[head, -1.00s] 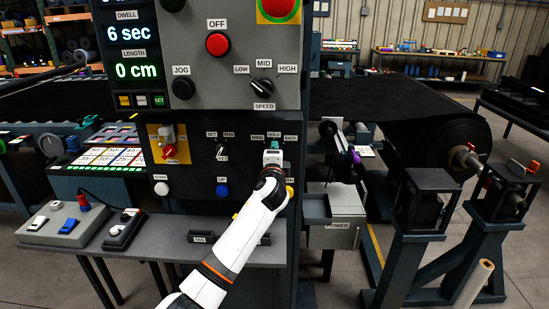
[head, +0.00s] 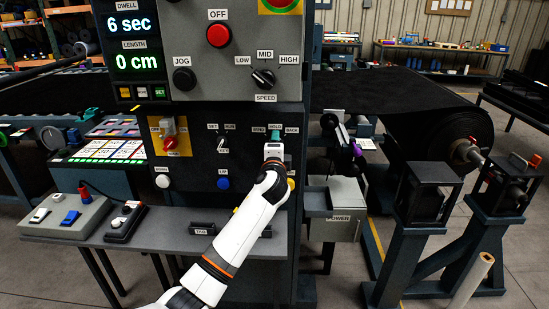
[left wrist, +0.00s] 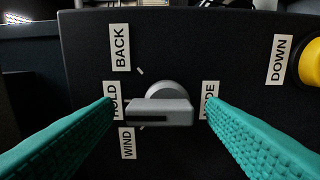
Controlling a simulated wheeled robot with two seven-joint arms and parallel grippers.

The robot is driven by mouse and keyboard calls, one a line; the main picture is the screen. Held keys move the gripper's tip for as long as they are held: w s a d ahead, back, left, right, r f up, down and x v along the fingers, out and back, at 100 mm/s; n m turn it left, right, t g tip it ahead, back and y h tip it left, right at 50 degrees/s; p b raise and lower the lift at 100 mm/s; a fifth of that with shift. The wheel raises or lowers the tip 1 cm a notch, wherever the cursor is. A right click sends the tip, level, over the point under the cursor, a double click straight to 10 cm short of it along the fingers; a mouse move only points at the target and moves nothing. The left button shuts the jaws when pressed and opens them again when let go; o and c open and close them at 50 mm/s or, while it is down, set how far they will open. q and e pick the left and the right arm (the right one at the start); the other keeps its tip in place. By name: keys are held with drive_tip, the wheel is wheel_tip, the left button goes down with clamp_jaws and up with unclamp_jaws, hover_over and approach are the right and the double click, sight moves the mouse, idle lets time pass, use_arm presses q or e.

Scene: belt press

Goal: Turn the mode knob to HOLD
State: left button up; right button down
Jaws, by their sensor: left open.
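The mode knob (left wrist: 165,98) is a grey dial with a raised bar grip in the left wrist view. Its bar lies level in that picture, and the end with the dark line is towards the HOLD label (left wrist: 114,101). The BACK label is above it and the WIND label below. My left gripper (head: 274,140) is at the knob, with its teal fingers open. In the left wrist view the fingertips (left wrist: 160,104) stand just off the bar's two ends and partly cover the HOLD and MODE labels. In the head view the gripper hides the knob. My right gripper is not in view.
A yellow button (left wrist: 311,62) labelled DOWN sits beside the knob. On the same panel are a blue button (head: 223,183), a white button (head: 162,181) and a red switch (head: 171,142). A grey shelf (head: 160,236) juts out below.

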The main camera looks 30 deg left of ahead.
use_arm(q)
drive_tip(key=b+v, duration=0.2)
drive_tip(key=v, duration=0.9)
drive_tip(key=shift+s, duration=0.25)
wheel_tip(320, 180, down, 21)
drive_tip(key=w+d+g+h, duration=0.2)
drive_tip(key=g+h, duration=0.1)
drive_tip(key=h, duration=0.1)
drive_tip(key=s+d+f+n+g+h, duration=0.15)
drive_tip(key=s+f, duration=0.35)
drive_tip(key=f, duration=0.6)
drive_tip(key=s+d+f+n+g+h, duration=0.15)
drive_tip(key=s+f, duration=0.25)
drive_tip(key=f, duration=0.8)
drive_tip(key=s+d+f+n+g+h, duration=0.1)
drive_tip(key=s+d+f+n+g, duration=0.15)
drive_tip(key=s+f, duration=1.05)
drive_tip(key=s+d+f+n+g+h, duration=0.15)
drive_tip(key=s+d+f+g, duration=0.25)
drive_tip(key=s+f, duration=0.9)
drive_tip(key=s+d+n+g, duration=0.1)
drive_tip(key=s+n, duration=0.1)
drive_tip(key=s, duration=1.6)
drive_tip(key=shift+d+f+g, duration=0.15)
drive_tip(key=shift+d+g, duration=0.2)
drive_tip(key=shift+d, duration=0.05)
